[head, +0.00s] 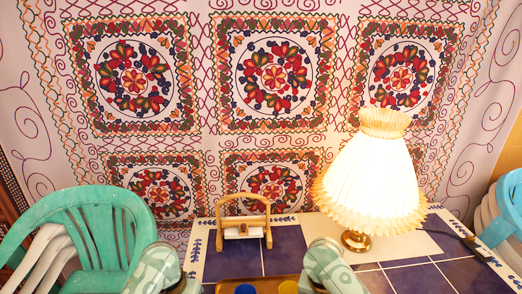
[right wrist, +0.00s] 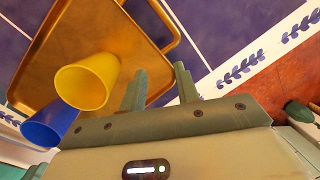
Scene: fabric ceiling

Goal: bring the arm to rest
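My right gripper (right wrist: 160,82) shows in the right wrist view with its two green fingers apart and nothing between them. It is over or beside the edge of a brown tray (right wrist: 65,25); the exact height is unclear. A yellow cup (right wrist: 88,82) and a blue cup (right wrist: 50,124) stand on the tray, to the left of the fingers. In the head view, parts of my left arm (head: 153,270) and right arm (head: 330,270) show at the bottom edge. My left gripper is out of the picture.
The blue-tiled table (head: 285,248) carries a lit pleated lamp (head: 372,180) and a small wooden stand (head: 243,228) with a white roll. The tray (head: 262,286) lies at the near edge.

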